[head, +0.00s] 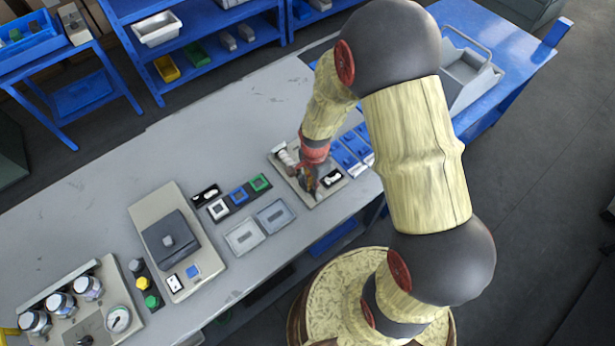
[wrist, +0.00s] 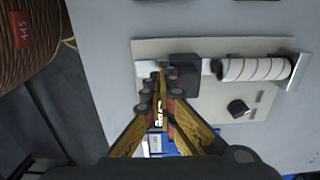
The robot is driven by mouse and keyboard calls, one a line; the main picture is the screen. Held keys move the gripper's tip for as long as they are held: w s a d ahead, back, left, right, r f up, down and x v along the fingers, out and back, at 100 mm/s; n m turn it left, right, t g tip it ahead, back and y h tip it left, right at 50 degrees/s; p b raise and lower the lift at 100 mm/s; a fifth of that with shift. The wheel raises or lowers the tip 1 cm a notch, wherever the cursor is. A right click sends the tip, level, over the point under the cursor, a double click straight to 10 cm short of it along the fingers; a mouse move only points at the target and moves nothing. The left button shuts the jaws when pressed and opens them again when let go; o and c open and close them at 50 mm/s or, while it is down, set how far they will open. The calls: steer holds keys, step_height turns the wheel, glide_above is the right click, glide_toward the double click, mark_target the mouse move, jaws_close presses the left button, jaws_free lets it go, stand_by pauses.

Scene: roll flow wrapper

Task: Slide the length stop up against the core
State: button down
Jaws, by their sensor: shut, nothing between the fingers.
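In the wrist view a pale plate (wrist: 215,112) carries a white cylindrical core (wrist: 255,69) with dark bands, lying sideways at the right. A dark block (wrist: 186,62), which looks like the length stop, is left of it. A short light piece (wrist: 207,66) shows between block and core. My gripper (wrist: 161,74) is shut and empty, its tips over the plate at the block's left side; I cannot tell whether they touch it. In the head view my gripper (head: 309,180) is low over the same plate (head: 318,190), and the core (head: 287,157) shows only partly behind my arm.
A white block (wrist: 147,68) is left of my fingertips.

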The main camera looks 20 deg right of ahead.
steer(key=shift+w+a, duration=0.3)
steer(key=shift+w, duration=0.8)
steer(key=shift+w+a, duration=0.25)
steer(key=shift+w, duration=0.55)
stand_by(0.6)
stand_by(0.7)
steer(key=shift+r, duration=0.1)
steer(key=shift+r+p, duration=0.4)
steer(key=shift+r, duration=0.2)
steer(key=shift+s+r+p, duration=0.2)
steer(key=shift+r+p, duration=0.75)
steer(key=shift+r, duration=0.4)
steer(key=shift+r, duration=0.1)
